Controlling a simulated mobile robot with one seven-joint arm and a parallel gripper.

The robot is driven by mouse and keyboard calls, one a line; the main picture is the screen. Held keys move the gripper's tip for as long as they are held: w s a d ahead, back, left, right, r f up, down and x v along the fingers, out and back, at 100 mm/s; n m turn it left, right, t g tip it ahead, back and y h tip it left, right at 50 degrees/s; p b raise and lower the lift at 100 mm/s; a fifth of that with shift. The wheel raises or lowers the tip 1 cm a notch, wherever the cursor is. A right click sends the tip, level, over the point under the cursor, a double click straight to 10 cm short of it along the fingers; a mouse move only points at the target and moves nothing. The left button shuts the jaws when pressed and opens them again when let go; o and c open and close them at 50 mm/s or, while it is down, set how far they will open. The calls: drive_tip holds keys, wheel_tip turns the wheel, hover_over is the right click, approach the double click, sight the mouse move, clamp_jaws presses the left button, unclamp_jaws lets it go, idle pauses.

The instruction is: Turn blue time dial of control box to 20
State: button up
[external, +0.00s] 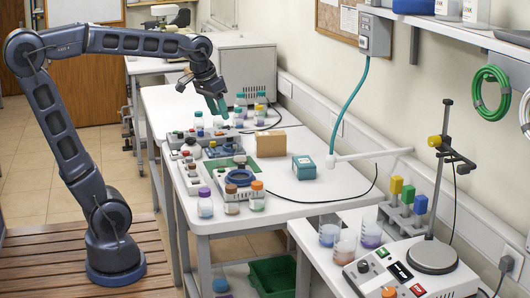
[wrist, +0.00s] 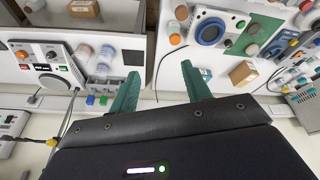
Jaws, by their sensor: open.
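A control box (external: 221,168) with a large round blue dial (external: 238,178) stands on the near end of the long white table. In the wrist view the blue dial (wrist: 210,32) shows near the top, right of centre, beside a green panel (wrist: 243,40). I cannot read any numbers around the dial. My gripper (external: 218,112) is open, with green fingers, raised above the far part of the table, beyond the box. In the wrist view my gripper (wrist: 160,70) has nothing between its spread fingers, and the dial lies beyond the right finger, apart from it.
Capped bottles (external: 205,202) stand at the table's front edge. More bottles and small devices (external: 200,135) crowd the table under my gripper. A cardboard box (external: 270,143) and a teal box (external: 303,167) lie right of the control box. A hotplate (external: 433,257) stands on the nearer table.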

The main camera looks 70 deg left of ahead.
drive_tip(key=w+a+n, duration=0.2)
drive_tip(key=w+a, duration=0.3)
drive_tip(key=a, duration=0.3)
drive_tip(key=w+a+r+n+g, duration=0.1)
drive_tip(key=w+a+n, duration=0.1)
drive_tip(key=w+a, duration=0.55)
drive_tip(key=w+a+n, duration=0.2)
drive_tip(key=w+a, duration=0.2)
drive_tip(key=a, duration=0.6)
drive_tip(key=n+g, duration=0.2)
drive_tip(key=n, duration=0.7)
hover_over(201, 133)
drive_tip(key=a, duration=0.1)
wheel_tip(201, 133, down, 23)
drive_tip(key=shift+h, duration=0.3)
drive_tip(key=f, duration=1)
drive_tip(key=shift+a+f, duration=0.1)
drive_tip(key=shift+a, duration=0.1)
drive_tip(key=c, duration=1)
